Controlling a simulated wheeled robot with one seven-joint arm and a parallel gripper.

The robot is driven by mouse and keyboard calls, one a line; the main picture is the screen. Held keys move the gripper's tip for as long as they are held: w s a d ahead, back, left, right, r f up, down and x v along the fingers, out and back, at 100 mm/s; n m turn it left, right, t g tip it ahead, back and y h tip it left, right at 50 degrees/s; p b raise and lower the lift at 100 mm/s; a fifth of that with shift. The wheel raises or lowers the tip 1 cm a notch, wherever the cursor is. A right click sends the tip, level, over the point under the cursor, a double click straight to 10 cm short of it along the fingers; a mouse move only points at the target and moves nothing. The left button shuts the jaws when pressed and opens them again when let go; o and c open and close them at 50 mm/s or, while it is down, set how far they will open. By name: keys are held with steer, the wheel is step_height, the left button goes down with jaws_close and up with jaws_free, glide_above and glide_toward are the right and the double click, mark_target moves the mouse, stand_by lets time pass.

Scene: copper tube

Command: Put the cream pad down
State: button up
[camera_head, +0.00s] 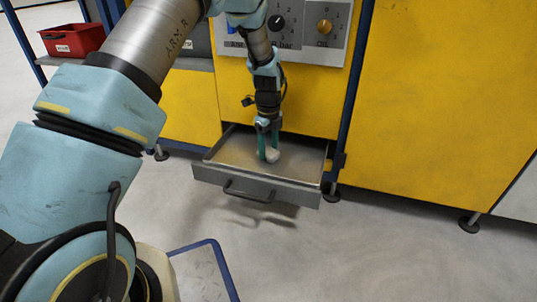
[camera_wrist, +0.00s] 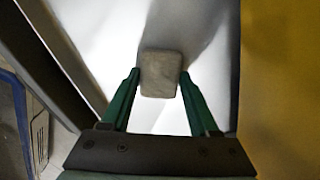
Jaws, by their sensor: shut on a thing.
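The cream pad (camera_wrist: 160,73) is a small rounded block between my gripper's two green fingers in the wrist view. In the head view the pad (camera_head: 270,156) shows as a pale lump at the fingertips. My gripper (camera_head: 268,152) points down inside the open grey drawer (camera_head: 255,188) and is shut on the pad. In the wrist view my gripper (camera_wrist: 158,88) has a finger on each side of the pad. I cannot tell whether the pad touches the drawer floor.
The drawer sticks out from a yellow machine (camera_head: 435,95) below a control panel (camera_head: 300,30) with knobs. Its floor looks bare around the pad. A red bin (camera_head: 72,40) sits on a shelf at the left. A blue-edged trolley (camera_head: 205,270) stands in front.

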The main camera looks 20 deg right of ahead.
steer(key=shift+f, duration=0.1)
steer(key=o, duration=1.3)
steer(key=shift+o, duration=0.2)
